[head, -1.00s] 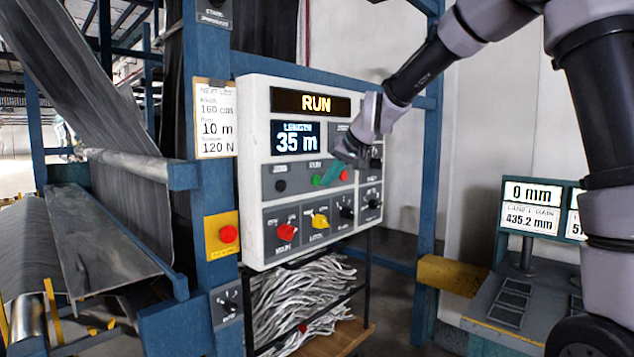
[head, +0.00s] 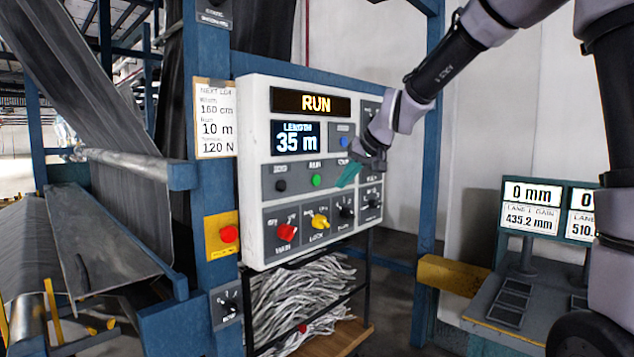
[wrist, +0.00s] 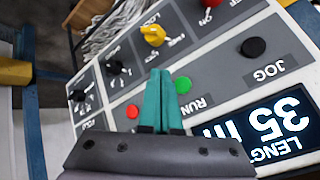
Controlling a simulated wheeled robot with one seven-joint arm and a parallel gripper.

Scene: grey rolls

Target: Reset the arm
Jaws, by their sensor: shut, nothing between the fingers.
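My gripper (head: 349,174) is in front of the right part of the white control panel (head: 255,215). Its teal fingers are together with nothing between them; they also show in the wrist view (wrist: 164,98). In the head view it hides the panel's red button, which shows in the wrist view (wrist: 132,111) left of the fingers. The green RUN button (head: 316,180) is left of my gripper, and in the wrist view (wrist: 183,85) it sits just right of the fingertips. The fingers look apart from the panel face. The display (head: 298,139) reads LENGTH 35 m under a lit RUN sign (head: 311,103).
A red knob (head: 287,232) and a yellow knob (head: 320,221) stick out low on the panel. A blue post (head: 428,150) stands right of it. A desk with readouts (head: 532,205) is at the right. Grey fabric (head: 120,110) runs at the left.

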